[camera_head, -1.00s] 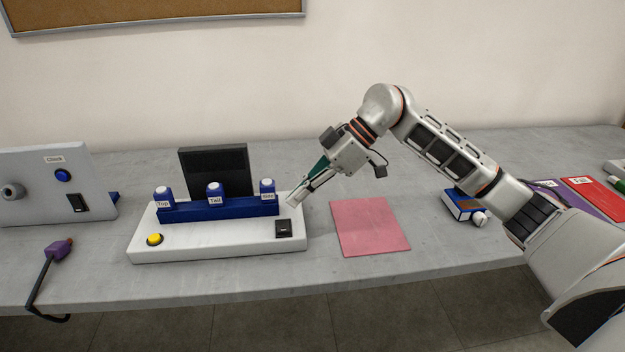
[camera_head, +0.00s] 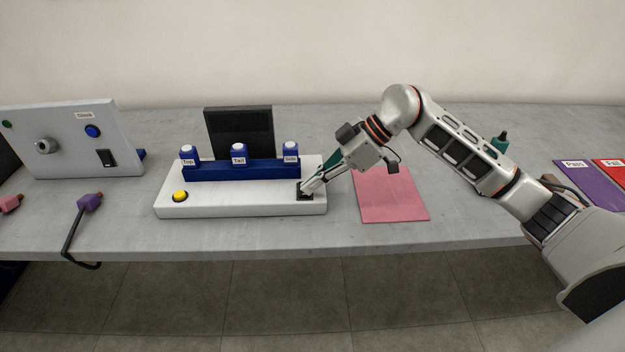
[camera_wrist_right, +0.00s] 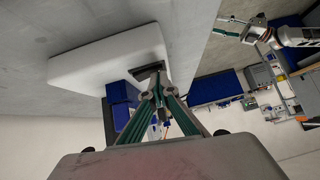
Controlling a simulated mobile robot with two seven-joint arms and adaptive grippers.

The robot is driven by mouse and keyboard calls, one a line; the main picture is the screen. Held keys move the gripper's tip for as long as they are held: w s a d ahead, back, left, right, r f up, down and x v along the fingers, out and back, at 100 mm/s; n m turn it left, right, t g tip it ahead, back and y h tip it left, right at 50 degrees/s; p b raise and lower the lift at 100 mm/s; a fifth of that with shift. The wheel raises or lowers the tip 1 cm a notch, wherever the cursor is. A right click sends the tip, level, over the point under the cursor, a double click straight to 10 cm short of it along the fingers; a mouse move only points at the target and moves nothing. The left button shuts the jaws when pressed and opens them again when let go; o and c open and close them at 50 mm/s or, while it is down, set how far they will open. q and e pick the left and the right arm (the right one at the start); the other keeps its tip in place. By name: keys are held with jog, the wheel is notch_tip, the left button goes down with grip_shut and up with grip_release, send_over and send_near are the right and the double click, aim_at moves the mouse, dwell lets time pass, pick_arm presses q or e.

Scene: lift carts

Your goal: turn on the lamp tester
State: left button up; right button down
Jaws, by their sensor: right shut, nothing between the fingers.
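The lamp tester is a white base (camera_head: 238,204) with a blue strip (camera_head: 225,172) that holds lamps labelled Top (camera_head: 188,155), Tail (camera_head: 238,154) and Side (camera_head: 290,152). A yellow button (camera_head: 180,196) is at its front left. A black rocker switch (camera_head: 304,192) is at its right end, partly hidden by my gripper. My right gripper (camera_head: 308,187) is shut and empty, with its fingertips at the switch, seemingly touching it. In the right wrist view the fingertips (camera_wrist_right: 156,84) are together over the dark switch (camera_wrist_right: 148,70).
A pink mat (camera_head: 395,203) lies right of the tester. A grey Clock panel (camera_head: 70,145) stands at the left, with a purple plug (camera_head: 88,203) on a cable before it. Purple Pass (camera_head: 590,184) and red Fail (camera_head: 612,172) mats lie far right.

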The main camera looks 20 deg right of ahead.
dwell(0.3)
jog(key=shift+w+d+r+p, duration=0.25)
jog(key=shift+w+p, duration=0.15)
jog(key=shift+w, duration=0.2)
jog(key=shift+w, duration=0.1)
